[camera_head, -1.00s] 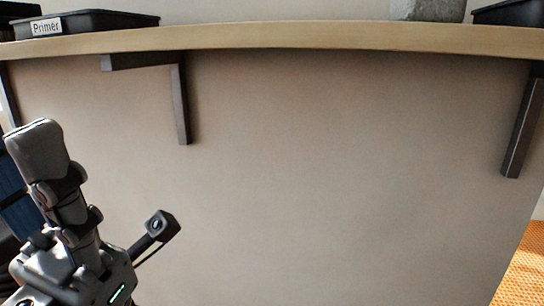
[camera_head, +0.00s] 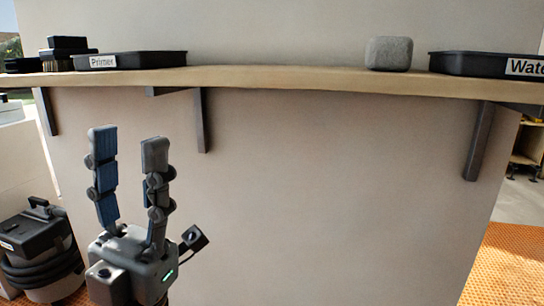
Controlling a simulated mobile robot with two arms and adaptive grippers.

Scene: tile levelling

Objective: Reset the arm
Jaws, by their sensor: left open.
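My left gripper (camera_head: 129,150) stands upright at the lower left of the head view, below the shelf. Its two fingers point up and are apart, with nothing between them. The small camera on its side shows to the right of the fingers. My right gripper is not in the head view.
A wooden shelf (camera_head: 270,78) on dark brackets crosses the wall. It bears a black tray labelled Primer (camera_head: 150,60), a grey block (camera_head: 389,53) and a black tray labelled Water (camera_head: 470,63). A black vacuum-like machine (camera_head: 38,240) stands at left. Orange flooring (camera_head: 505,260) lies at right.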

